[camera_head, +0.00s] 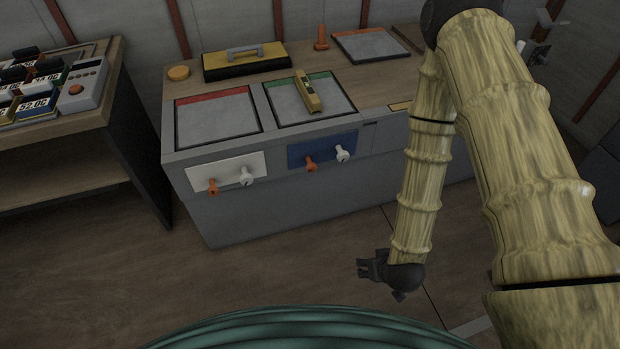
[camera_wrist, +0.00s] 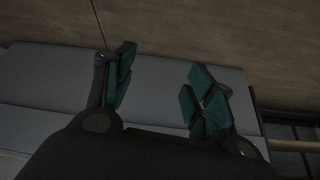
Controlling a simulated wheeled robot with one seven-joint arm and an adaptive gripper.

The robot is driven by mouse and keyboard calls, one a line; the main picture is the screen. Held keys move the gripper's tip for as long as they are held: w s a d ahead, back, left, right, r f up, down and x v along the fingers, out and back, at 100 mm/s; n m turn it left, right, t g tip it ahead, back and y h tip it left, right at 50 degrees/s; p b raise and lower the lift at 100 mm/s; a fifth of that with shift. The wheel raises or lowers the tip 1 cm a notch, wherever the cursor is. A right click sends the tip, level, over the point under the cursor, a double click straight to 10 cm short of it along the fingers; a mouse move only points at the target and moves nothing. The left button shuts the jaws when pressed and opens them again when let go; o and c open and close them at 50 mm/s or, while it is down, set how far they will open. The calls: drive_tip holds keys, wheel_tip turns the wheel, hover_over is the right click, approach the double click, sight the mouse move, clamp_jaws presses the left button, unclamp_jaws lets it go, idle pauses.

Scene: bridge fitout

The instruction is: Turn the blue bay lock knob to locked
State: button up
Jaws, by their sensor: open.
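The blue panel (camera_head: 296,154) is on the front face of the grey cabinet. It carries an orange knob (camera_head: 310,164) on its left and a white knob (camera_head: 342,153) on its right. I cannot tell which of them is the lock knob, or how it is set. My gripper (camera_head: 362,270) hangs low, below and right of the blue panel, apart from both knobs. In the wrist view my gripper (camera_wrist: 158,82) has its teal-padded fingers spread, with nothing between them. Neither knob shows in the wrist view.
A white panel (camera_head: 228,171) with its own orange and white knobs is left of the blue one. A yellow level-like tool (camera_head: 307,92) lies on the green-edged tray (camera_head: 285,104). A black-and-yellow case (camera_head: 245,62) stands behind. Open floor (camera_head: 270,275) lies before the cabinet.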

drive_tip(key=w+a+f+n+t+y+b, duration=0.1)
drive_tip(key=w+a+f+t+b, duration=0.2)
drive_tip(key=w+b, duration=0.4)
drive_tip(key=w+a+n+t+y+b, duration=0.1)
drive_tip(key=w+a+t+b, duration=0.25)
drive_tip(key=w+b, duration=0.4)
drive_tip(key=n+t+y+b, duration=0.2)
drive_tip(key=t+b, duration=0.4)
drive_tip(key=b, duration=0.5)
approach(313, 170)
drive_tip(key=shift+g, duration=0.25)
drive_tip(key=b+x, duration=0.4)
drive_tip(key=x, duration=0.7)
drive_tip(key=shift+w+a+r, duration=0.1)
drive_tip(key=shift+w+r, duration=0.05)
drive_tip(key=shift+w, duration=0.25)
drive_tip(key=c, duration=1.1)
